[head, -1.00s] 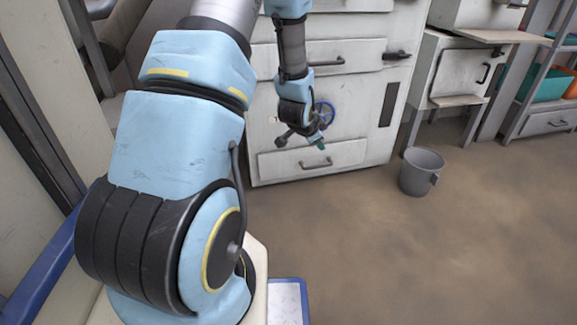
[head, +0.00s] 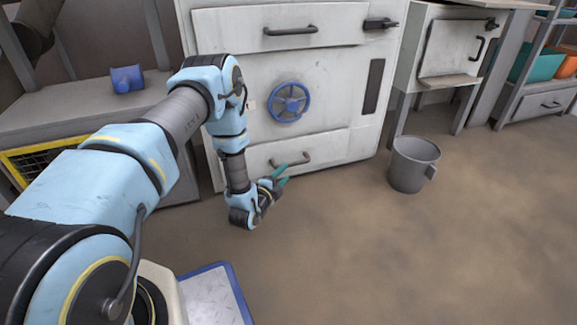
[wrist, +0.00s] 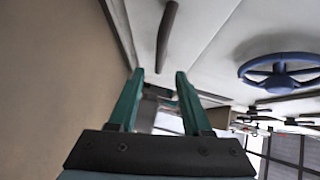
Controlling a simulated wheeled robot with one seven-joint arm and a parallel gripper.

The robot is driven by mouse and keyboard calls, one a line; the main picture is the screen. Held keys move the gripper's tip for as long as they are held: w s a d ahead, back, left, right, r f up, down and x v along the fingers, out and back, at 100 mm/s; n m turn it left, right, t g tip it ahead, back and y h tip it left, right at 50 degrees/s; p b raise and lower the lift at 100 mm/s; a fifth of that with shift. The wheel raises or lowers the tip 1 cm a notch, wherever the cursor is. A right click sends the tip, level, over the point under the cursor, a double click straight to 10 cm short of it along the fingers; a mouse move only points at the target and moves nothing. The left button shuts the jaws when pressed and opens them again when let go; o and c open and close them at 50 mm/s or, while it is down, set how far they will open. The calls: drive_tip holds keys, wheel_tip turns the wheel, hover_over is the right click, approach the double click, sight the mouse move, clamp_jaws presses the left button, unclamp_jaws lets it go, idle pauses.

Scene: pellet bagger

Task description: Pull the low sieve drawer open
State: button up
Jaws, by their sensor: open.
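The low sieve drawer (head: 330,149) is the bottom white panel of the machine and looks shut, flush with the front. Its dark bar handle (head: 304,158) is partly behind my fingers in the head view. My gripper (head: 284,172) is low in front of the drawer, open, with teal fingers pointing toward the handle. In the wrist view, the handle (wrist: 166,38) lies just beyond the open fingertips of my gripper (wrist: 160,76), roughly in line with the gap. Nothing shows between the fingers. I cannot tell the exact distance to the handle.
A blue handwheel (head: 289,102) is above the drawer; it also shows in the wrist view (wrist: 282,70). An upper drawer (head: 345,22) is higher up. A grey bucket (head: 413,165) stands on the floor to the right. The floor before the drawer is clear at right.

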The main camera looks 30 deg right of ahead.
sight(292, 165)
drive_tip(key=b+x, duration=0.3)
drive_tip(key=x, duration=0.4)
drive_tip(key=shift+w+d+f, duration=0.1)
drive_tip(key=shift+d+f, duration=0.05)
drive_tip(key=shift+w+d+b, duration=0.3)
drive_tip(key=shift+w+d, duration=0.1)
drive_tip(key=shift+d, duration=0.15)
drive_tip(key=shift+c, duration=0.2)
clamp_jaws()
idle(0.5)
